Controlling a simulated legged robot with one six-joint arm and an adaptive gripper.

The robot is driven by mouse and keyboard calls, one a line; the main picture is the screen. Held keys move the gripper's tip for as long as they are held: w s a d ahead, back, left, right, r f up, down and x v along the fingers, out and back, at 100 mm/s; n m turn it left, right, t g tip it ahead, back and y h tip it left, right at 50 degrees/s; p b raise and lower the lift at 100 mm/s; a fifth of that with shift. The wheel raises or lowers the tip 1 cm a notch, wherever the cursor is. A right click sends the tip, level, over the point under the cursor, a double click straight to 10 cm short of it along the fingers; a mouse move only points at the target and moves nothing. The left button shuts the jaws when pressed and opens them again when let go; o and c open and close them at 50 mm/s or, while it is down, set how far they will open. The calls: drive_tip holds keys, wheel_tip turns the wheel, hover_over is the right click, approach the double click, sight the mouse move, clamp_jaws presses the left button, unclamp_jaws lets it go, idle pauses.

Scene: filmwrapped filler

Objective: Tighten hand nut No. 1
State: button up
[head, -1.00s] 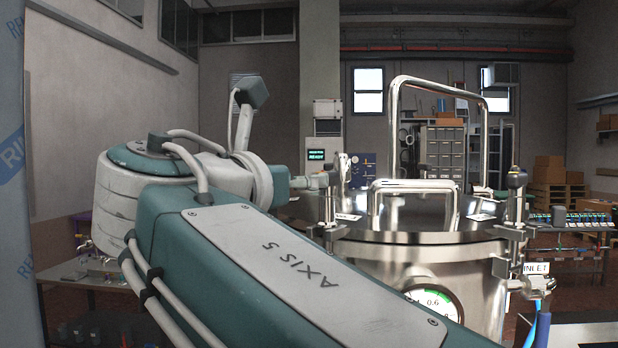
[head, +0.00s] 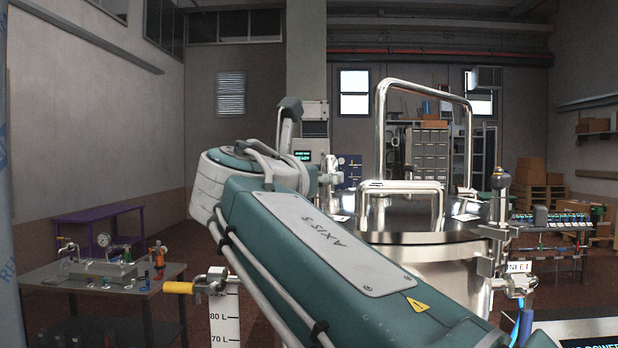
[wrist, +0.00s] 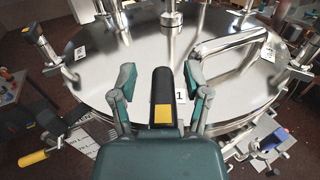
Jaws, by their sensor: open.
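In the wrist view, hand nut No. 1 (wrist: 163,98), a black grip with a yellow patch, stands between my gripper's two fingers (wrist: 158,82). The fingers are open, one on each side, with a visible gap to the nut. A small label "1" (wrist: 181,98) lies on the lid just right of the nut. The shiny round steel lid (wrist: 140,55) of the vessel (head: 430,268) lies beneath. In the head view, my arm covers the vessel's near left side, and nut No. 1 cannot be made out there.
Other hand nuts stand around the rim, one at left (wrist: 36,38) and one at right (head: 500,185). A bent steel handle (wrist: 232,38) rises from the lid. A yellow-handled valve (head: 182,287) juts out at left, near a workbench (head: 65,278) with fittings.

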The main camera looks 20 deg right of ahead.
drive_tip(key=c, duration=0.7)
drive_tip(key=shift+s, duration=0.1)
clamp_jaws()
drive_tip(key=shift+m+g+h, duration=0.4)
drive_tip(key=shift+g+h, duration=0.1)
drive_tip(key=m+g+h, duration=0.2)
drive_tip(key=g, duration=0.1)
drive_tip(key=m+g+h, duration=0.1)
drive_tip(key=m+g, duration=0.1)
drive_tip(key=g, duration=0.1)
drive_tip(key=shift+s+d+m+h, duration=0.15)
drive_tip(key=shift+m+h, duration=0.15)
drive_tip(key=shift+h, duration=0.1)
drive_tip(key=m+g, duration=0.1)
drive_tip(key=g, duration=0.1)
drive_tip(key=m+g, duration=0.2)
drive_tip(key=g, duration=0.1)
drive_tip(key=m+g+h, duration=0.1)
drive_tip(key=m+g, duration=0.1)
drive_tip(key=shift+s+d, duration=0.1)
drive_tip(key=shift+s, duration=0.25)
drive_tip(key=shift+s+g, duration=0.1)
drive_tip(key=shift+g, duration=0.6)
drive_tip(key=o, duration=0.7)
unclamp_jaws()
